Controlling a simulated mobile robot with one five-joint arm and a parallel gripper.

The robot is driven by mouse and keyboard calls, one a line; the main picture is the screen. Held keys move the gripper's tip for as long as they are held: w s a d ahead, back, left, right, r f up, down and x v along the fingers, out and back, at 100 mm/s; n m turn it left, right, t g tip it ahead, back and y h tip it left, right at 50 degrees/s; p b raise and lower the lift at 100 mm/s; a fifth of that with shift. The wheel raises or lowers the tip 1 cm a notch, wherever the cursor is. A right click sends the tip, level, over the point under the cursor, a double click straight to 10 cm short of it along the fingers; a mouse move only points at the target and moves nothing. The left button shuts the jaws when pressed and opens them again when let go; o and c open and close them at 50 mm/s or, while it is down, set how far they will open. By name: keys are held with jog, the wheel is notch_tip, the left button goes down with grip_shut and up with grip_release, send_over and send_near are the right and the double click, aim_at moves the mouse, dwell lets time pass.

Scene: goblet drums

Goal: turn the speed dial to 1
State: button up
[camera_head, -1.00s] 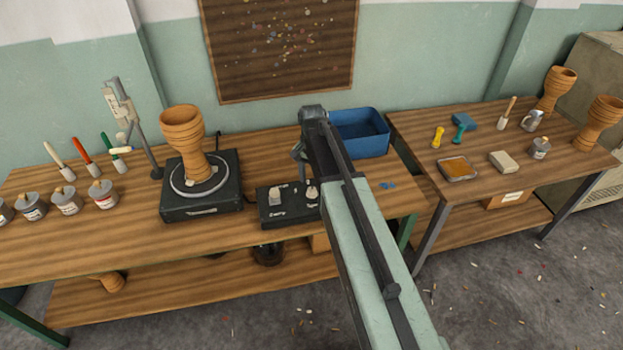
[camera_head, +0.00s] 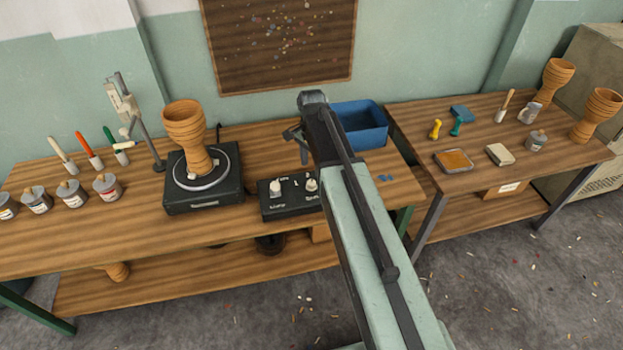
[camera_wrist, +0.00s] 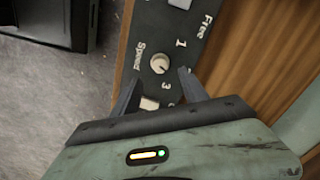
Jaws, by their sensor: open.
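The speed dial (camera_wrist: 160,63) is a small pale round knob on the black control box (camera_head: 290,207). It sits beside the word "Speed", with "1" and "3" printed near it; I cannot tell which number its mark faces. My gripper (camera_wrist: 157,84) is open in the wrist view, its two dark fingers apart on either side of the area just below the dial. No contact with the knob shows. In the head view my gripper (camera_head: 300,140) hangs above and behind the control box, and the dial (camera_head: 311,184) shows in front of it.
A pale switch (camera_head: 276,188) stands on the box left of the dial. A turntable (camera_head: 203,200) with an orange goblet drum (camera_head: 187,125) is to the left. A blue bin (camera_head: 362,128) stands behind my arm. Another bench (camera_head: 480,178) is at right.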

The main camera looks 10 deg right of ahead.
aim_at(312, 182)
notch_tip(312, 182, down, 8)
jog(key=b, duration=0.7)
jog(key=shift+r, duration=0.1)
jog(key=shift+r, duration=0.1)
grip_shut()
